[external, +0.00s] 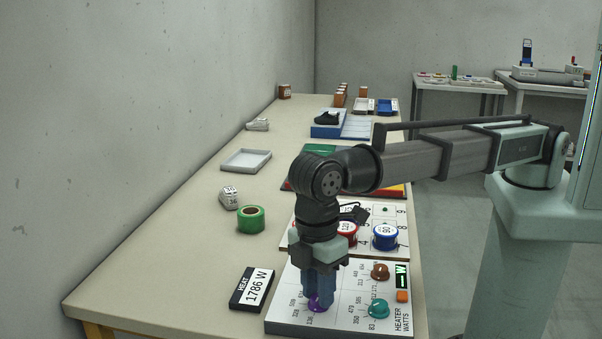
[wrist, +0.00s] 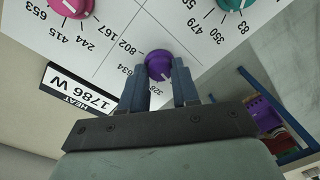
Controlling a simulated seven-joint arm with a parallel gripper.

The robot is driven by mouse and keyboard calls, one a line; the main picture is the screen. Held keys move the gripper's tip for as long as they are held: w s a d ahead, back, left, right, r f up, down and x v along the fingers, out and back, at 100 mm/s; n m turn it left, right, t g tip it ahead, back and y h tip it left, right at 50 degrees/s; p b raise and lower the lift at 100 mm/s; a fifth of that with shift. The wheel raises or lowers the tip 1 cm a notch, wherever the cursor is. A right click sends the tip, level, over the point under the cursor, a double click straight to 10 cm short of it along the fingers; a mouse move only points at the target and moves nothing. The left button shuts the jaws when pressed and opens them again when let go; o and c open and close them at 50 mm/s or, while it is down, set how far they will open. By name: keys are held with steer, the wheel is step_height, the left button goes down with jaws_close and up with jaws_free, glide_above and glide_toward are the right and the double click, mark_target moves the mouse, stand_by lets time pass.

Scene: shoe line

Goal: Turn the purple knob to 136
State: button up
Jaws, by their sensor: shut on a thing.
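The purple knob (external: 314,304) sits at the front of the white heater panel (external: 285,321). In the wrist view the purple knob (wrist: 158,64) stands between my two fingertips. My gripper (external: 319,297) points down over the panel and is shut on the knob; in the wrist view the blue fingers (wrist: 160,88) flank it. A pale mark shows on the knob's lower side in the wrist view. A black-edged display (external: 252,289) reads HEAT 1786 W.
A brown knob (external: 380,271), a teal knob (external: 378,308) and an orange block (external: 402,296) are on the panel's right. A pink knob (wrist: 72,6) shows in the wrist view. Spools and a green roll (external: 251,219) stand behind the panel. The table's left front is clear.

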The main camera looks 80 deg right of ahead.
mark_target(316, 295)
jaws_close()
steer(key=shift+m, duration=0.6)
steer(key=o, duration=0.9)
jaws_free()
steer(key=r, duration=1.4)
steer(key=shift+w+d, duration=0.2)
steer(key=shift+w, duration=0.05)
steer(key=shift+f, duration=0.1)
